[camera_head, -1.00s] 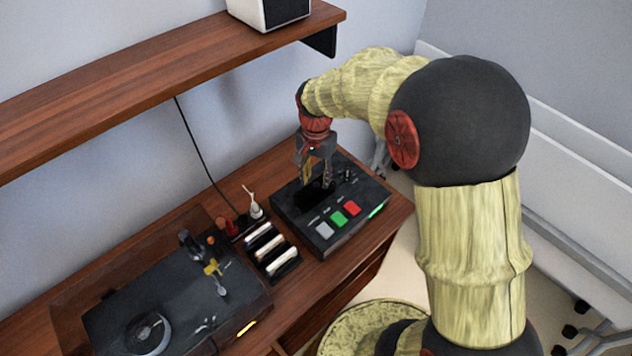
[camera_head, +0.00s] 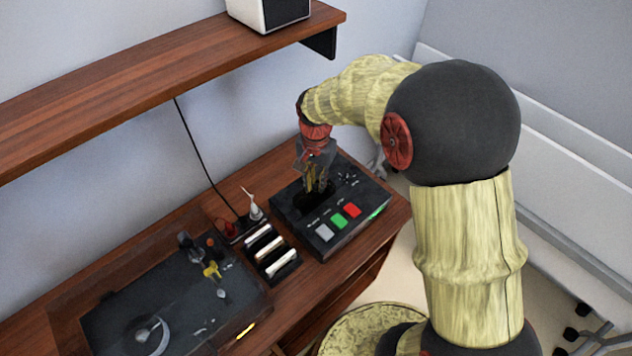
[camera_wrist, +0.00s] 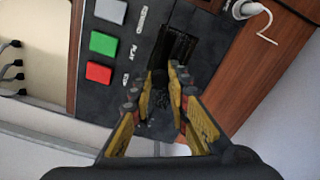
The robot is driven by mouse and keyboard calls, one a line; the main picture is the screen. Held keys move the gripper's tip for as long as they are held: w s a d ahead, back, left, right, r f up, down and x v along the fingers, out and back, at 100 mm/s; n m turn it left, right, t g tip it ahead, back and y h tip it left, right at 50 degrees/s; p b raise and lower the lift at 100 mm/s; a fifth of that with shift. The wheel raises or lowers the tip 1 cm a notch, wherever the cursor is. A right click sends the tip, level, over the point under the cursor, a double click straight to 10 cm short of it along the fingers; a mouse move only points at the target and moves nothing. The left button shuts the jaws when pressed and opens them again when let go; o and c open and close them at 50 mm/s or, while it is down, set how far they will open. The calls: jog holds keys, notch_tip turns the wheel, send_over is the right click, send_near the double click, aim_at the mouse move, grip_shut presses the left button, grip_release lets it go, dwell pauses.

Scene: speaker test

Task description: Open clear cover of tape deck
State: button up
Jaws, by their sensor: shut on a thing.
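The tape deck (camera_head: 340,242) is a black box on the right part of the wooden desk, with grey, green and red buttons along its front. It also shows in the wrist view (camera_wrist: 124,69), with its dark tape well (camera_wrist: 178,48) beside the buttons. The clear cover over the well is hard to make out against the dark deck. My gripper (camera_head: 318,191) points down at the well. In the wrist view its yellow-padded fingers (camera_wrist: 169,76) come close together at the well's near edge, shut on what looks like the cover's edge. The fingertips hide the contact.
Several cassettes in a dark rack (camera_head: 271,250) stand left of the deck. A white plug (camera_head: 256,212) is behind them. A wooden shelf (camera_head: 170,85) with a white speaker (camera_head: 268,12) hangs above.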

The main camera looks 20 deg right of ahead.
grip_shut()
